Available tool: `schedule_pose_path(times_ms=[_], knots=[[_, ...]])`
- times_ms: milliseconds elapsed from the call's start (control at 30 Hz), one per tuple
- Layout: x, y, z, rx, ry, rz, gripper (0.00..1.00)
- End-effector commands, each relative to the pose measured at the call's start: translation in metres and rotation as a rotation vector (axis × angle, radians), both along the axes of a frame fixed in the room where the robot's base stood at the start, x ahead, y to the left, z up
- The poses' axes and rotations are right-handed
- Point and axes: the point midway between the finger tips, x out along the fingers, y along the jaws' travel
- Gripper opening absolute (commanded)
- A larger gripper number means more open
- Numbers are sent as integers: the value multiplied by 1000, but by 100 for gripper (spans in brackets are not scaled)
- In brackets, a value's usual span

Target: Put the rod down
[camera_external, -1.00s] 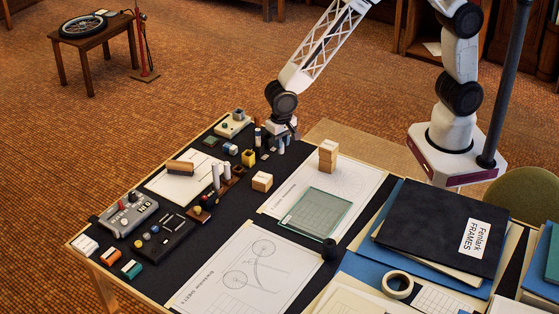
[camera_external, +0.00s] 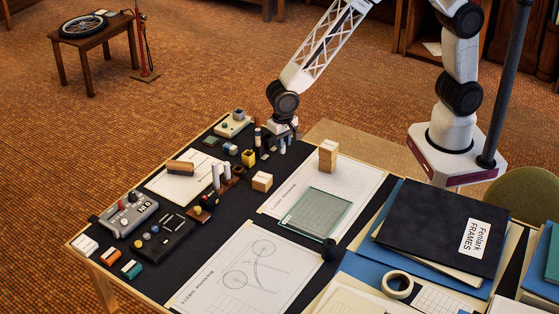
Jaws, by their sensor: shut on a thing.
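My gripper (camera_external: 274,148) is low over the back end of the dark work mat (camera_external: 205,244), pointing down. It is shut on a small, dark, slim piece that seems to be the rod. The piece is very small here and partly hidden by the fingers, so I cannot tell whether its lower end touches the mat. A dark upright cylinder (camera_external: 257,138) with a lighter top stands just left of the gripper.
A yellow block (camera_external: 249,158) and a wooden block (camera_external: 262,182) are close in front. White upright cylinders (camera_external: 227,171) stand left of them. Bare mat shows between the blocks and drawings.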

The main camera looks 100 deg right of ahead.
Motion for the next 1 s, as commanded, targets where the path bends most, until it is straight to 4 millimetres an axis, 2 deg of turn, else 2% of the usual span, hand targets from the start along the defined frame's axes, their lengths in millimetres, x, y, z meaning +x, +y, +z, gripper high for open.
schedule_pose_path(times_ms=[267, 467, 1000], knots=[[-13, 21, 1, 0, 0, 31, 0], [-37, 55, 2, 0, 0, 83, 0], [-131, 153, 1, 0, 0, 262, 0]])
